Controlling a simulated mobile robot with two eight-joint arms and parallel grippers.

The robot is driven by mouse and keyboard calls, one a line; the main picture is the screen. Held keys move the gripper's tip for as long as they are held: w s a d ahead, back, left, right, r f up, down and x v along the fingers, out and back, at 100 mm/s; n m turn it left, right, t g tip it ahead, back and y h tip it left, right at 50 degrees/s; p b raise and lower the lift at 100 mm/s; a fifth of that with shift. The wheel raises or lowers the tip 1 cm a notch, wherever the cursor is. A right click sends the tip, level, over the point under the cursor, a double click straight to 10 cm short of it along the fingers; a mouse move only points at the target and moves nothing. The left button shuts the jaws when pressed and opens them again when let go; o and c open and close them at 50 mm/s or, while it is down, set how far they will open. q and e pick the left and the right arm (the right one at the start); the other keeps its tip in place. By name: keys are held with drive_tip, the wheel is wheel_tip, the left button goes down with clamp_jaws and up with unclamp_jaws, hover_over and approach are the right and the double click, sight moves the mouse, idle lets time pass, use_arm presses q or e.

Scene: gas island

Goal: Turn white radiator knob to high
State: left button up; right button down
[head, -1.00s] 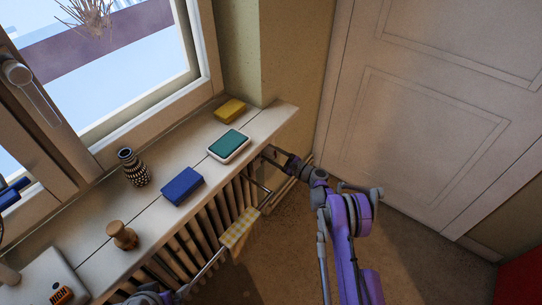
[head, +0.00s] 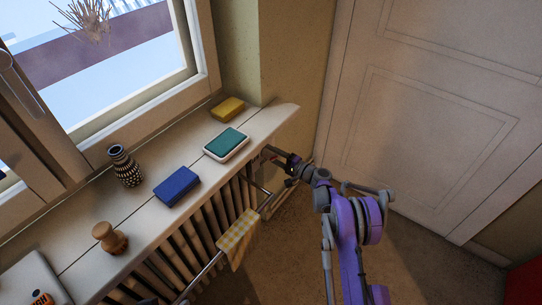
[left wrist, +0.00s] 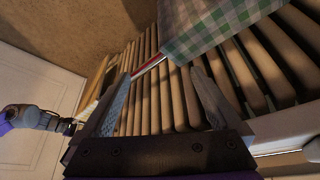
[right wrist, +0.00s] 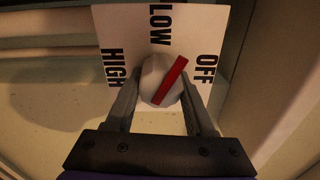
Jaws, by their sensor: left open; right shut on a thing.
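The white radiator knob (right wrist: 157,76) has a red bar across it and shows in the right wrist view. The bar is slanted, its upper end between LOW and OFF. The white label plate (right wrist: 128,40) behind it reads HIGH at left, LOW at top and OFF at right. My right gripper (right wrist: 160,90) is shut on the knob, one finger on each side. In the head view my right gripper (head: 271,154) is under the sill's far end, where the knob is hidden. My left gripper (left wrist: 162,88) is open and empty in front of the radiator ribs (left wrist: 180,100).
A checked cloth (head: 238,237) hangs on the rail in front of the radiator. The window sill (head: 75,248) holds a wooden stamp-like piece (head: 110,238), a patterned vase (head: 125,167), a blue block (head: 177,187), a green-topped box (head: 227,143) and a yellow block (head: 228,108).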

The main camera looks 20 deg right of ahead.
drive_tip(key=n, duration=0.5)
drive_tip(key=shift+n+b, duration=0.3)
drive_tip(key=shift+b, duration=0.1)
drive_tip(key=n, duration=0.5)
drive_tip(key=shift+r, duration=0.2)
drive_tip(key=n, duration=0.6)
drive_tip(key=shift+s+a+n, duration=0.1)
drive_tip(key=shift+s+n, duration=0.05)
drive_tip(key=shift+n, duration=0.25)
drive_tip(key=n, duration=0.6)
drive_tip(key=shift+a, duration=0.1)
drive_tip(key=shift+c, duration=1.3)
unclamp_jaws()
drive_tip(key=shift+s, duration=0.1)
drive_tip(key=v, duration=1)
drive_tip(key=shift+s+d+p, duration=0.25)
drive_tip(key=shift+s+p, duration=0.1)
drive_tip(key=shift+p, duration=0.1)
